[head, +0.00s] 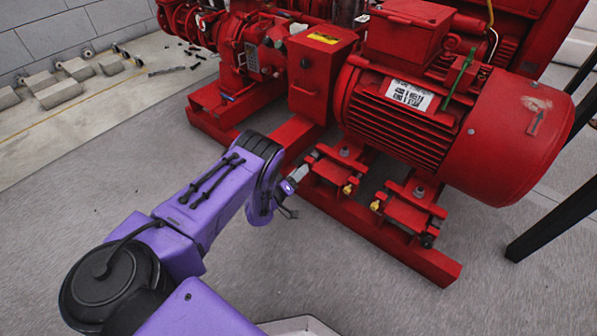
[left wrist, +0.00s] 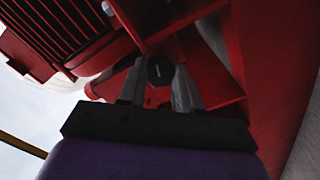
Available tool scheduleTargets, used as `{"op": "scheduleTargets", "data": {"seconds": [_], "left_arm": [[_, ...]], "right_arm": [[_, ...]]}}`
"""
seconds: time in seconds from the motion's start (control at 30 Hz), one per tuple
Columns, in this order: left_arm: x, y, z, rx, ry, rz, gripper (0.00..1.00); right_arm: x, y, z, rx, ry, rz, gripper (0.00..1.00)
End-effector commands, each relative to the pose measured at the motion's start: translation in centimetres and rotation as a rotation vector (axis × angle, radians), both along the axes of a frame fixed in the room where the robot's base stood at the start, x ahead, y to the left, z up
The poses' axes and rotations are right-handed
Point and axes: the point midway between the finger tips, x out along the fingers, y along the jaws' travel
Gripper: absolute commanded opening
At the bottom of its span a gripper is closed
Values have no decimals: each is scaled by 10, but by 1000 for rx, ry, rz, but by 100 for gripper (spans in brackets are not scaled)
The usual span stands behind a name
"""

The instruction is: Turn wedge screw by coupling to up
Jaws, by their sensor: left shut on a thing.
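The red motor (head: 430,110) stands on the red base frame (head: 400,250), beside the red coupling box (head: 318,70). My left gripper (head: 298,175) is at the frame's edge, below the coupling box and by the motor mount's near left corner. In the left wrist view its two grey fingers (left wrist: 159,82) stand on either side of a dark screw head, the wedge screw (left wrist: 160,69), under the red mount plates. The gripper is shut on it. In the head view the gripper and arm hide this screw. My right gripper is not in view.
Two yellow-tipped screws, one nearer the coupling (head: 348,188) and one further right (head: 376,205), show on the mounts. Black legs (head: 555,220) stand at the right. Grey blocks (head: 60,92) lie by the back wall. The floor in front is clear.

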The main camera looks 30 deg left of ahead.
Motion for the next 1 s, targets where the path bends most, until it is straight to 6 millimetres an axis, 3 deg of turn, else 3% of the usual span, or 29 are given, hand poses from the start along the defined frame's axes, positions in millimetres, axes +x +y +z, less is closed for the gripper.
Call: {"op": "scheduleTargets", "data": {"seconds": [1.0], "left_arm": [[-1,3,-1,935,-71,1,3]], "right_arm": [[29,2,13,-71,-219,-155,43]]}}
